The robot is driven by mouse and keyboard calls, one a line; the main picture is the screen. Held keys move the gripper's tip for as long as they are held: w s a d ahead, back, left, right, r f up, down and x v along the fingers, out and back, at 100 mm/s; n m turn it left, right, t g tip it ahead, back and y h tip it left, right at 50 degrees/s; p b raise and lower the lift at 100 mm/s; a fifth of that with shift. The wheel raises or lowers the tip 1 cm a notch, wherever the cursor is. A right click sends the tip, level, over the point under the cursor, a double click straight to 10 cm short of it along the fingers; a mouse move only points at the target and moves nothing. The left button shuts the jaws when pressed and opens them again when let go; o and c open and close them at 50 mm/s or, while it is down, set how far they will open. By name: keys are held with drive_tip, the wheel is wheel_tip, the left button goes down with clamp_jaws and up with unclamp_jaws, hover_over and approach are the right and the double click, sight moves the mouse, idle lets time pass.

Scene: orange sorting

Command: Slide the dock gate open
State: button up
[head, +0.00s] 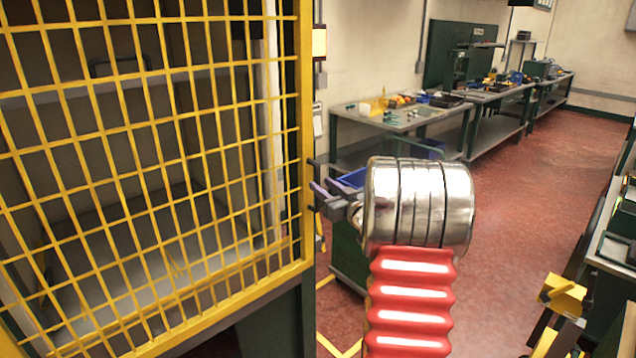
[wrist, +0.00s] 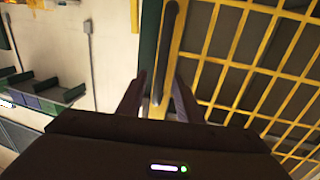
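The dock gate (head: 305,120) is a yellow frame with wire mesh filling the left of the head view. Its mesh and yellow edge post also fill the right of the wrist view (wrist: 250,65). A dark upright handle (wrist: 171,25) is on that post; in the head view a bit of it (head: 312,162) shows at the post's right side. My gripper (head: 316,196) is level with the post at the handle. In the wrist view its two fingers (wrist: 159,80) are apart, one on each side of the handle's line. Whether they touch it I cannot tell.
Behind the mesh is a bay with a pale floor (head: 150,270). Workbenches (head: 405,122) with small items line the back wall. A dark green cart (head: 345,255) with blue bins stands behind my arm. Red floor (head: 530,170) is open to the right.

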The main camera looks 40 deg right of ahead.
sight(319, 182)
drive_tip(key=shift+w+d, duration=0.15)
drive_tip(key=shift+w, duration=0.8)
drive_tip(key=shift+w+d, duration=0.15)
drive_tip(key=shift+w, duration=0.75)
drive_tip(key=shift+c, duration=0.4)
clamp_jaws()
drive_tip(key=shift+d, duration=0.15)
